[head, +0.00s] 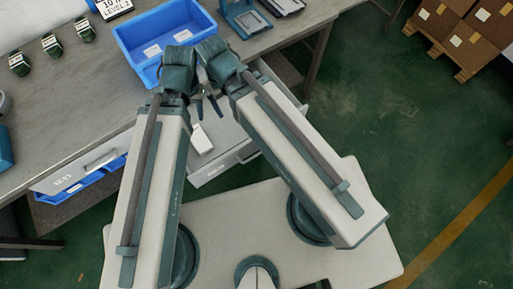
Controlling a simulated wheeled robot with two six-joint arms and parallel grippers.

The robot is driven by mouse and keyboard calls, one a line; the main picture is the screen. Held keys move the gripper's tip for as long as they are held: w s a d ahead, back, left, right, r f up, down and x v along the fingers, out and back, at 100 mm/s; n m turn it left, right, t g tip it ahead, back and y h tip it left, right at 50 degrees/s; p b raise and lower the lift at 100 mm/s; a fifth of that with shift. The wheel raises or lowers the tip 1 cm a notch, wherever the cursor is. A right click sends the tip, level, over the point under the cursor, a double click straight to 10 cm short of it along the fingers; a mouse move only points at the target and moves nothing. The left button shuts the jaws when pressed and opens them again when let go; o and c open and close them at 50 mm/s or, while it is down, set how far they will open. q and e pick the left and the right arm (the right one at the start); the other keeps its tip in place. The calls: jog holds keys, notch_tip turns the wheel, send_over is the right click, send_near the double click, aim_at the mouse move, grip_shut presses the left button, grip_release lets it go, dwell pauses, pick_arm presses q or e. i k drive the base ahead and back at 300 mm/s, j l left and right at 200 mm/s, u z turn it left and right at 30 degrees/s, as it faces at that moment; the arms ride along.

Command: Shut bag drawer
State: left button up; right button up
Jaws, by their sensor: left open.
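An open grey drawer (222,160) sticks out from under the workbench, between my two arms. Its front panel faces my base, and my right arm covers part of it. A small white item (201,140) shows over the drawer; I cannot tell whether it lies inside. My left gripper (205,105) is open, with dark fingers above the inner part of the drawer near the bench edge. I see nothing between its fingers, and I cannot tell whether it touches the drawer. My right gripper is hidden behind its wrist and arm.
A blue bin (150,35) stands on the workbench (75,100) behind my wrists. Another drawer front with a handle (100,160) is at the left. Several green-black parts (52,46) and a blue fixture (245,18) are on the bench.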

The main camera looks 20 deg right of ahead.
aim_at(232, 143)
jog(key=k+j+z, duration=0.1)
jog(key=j+z, duration=0.2)
jog(key=z, duration=0.15)
jog(key=k+j+z, duration=0.15)
jog(key=j+z, duration=0.15)
jog(key=z, duration=0.15)
jog(key=k+j+z, duration=0.3)
jog(key=k+j, duration=0.1)
jog(key=k, duration=0.1)
